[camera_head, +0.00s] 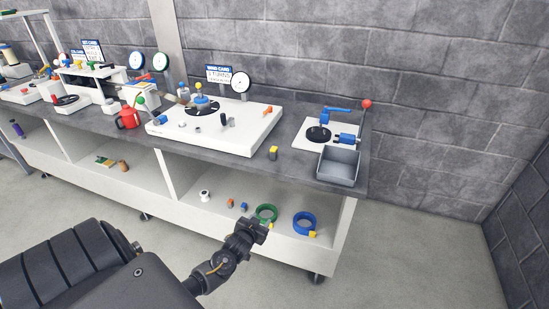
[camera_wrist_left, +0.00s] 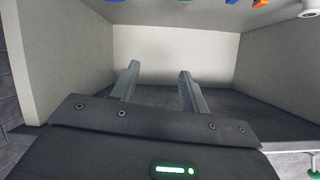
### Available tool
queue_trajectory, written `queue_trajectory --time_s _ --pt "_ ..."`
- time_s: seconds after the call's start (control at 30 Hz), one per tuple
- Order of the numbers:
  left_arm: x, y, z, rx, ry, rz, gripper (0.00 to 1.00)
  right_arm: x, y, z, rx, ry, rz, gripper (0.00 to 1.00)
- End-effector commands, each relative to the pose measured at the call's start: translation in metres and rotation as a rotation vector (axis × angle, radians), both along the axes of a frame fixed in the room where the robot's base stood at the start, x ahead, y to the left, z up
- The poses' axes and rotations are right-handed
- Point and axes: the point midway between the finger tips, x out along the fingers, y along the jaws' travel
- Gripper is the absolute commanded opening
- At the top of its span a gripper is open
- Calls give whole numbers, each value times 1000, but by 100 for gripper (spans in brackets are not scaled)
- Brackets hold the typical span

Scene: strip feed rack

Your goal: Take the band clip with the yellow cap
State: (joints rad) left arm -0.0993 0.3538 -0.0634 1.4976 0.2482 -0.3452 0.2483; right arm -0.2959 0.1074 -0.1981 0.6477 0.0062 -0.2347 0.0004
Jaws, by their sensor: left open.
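A small grey clip with a yellow cap (camera_head: 273,153) stands on the bench top near its front edge, between the white turntable plate and the grey bin. It is not seen in the left wrist view. My left gripper (camera_head: 256,231) is in front of the lower shelf, below and a little left of this clip, and clear of it. In the left wrist view its two fingers (camera_wrist_left: 159,80) are apart with nothing between them. My right gripper is not in view.
The lower shelf holds a green ring (camera_head: 266,213), a blue ring (camera_head: 304,222), small orange-topped (camera_head: 230,202) and blue-topped (camera_head: 245,206) pieces and a white spool (camera_head: 205,196). On the bench, the grey bin (camera_head: 339,167) is right of the clip and the white turntable plate (camera_head: 218,136) left.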

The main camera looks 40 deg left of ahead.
Motion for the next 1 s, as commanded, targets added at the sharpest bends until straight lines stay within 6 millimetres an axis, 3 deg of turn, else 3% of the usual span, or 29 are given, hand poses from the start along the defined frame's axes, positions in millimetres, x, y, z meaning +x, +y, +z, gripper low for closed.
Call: queue_trajectory --time_s 0.03,0.1,0.2,0.3,0.4,0.57,0.8,1.0 --pt "20 8 47 3 -103 10 45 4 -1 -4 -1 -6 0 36" --pt "37 15 105 -3 -223 22 45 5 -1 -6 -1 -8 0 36" --pt "46 19 165 -12 -344 30 45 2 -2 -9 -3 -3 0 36" --pt "49 21 200 -18 -415 33 45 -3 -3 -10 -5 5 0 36" --pt "50 21 215 -22 -446 33 45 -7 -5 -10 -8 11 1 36" --pt "52 22 219 -24 -453 33 45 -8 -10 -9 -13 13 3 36" --pt "86 34 220 -22 -452 35 45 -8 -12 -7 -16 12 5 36" --pt "102 39 218 -22 -451 34 45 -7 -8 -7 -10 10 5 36"
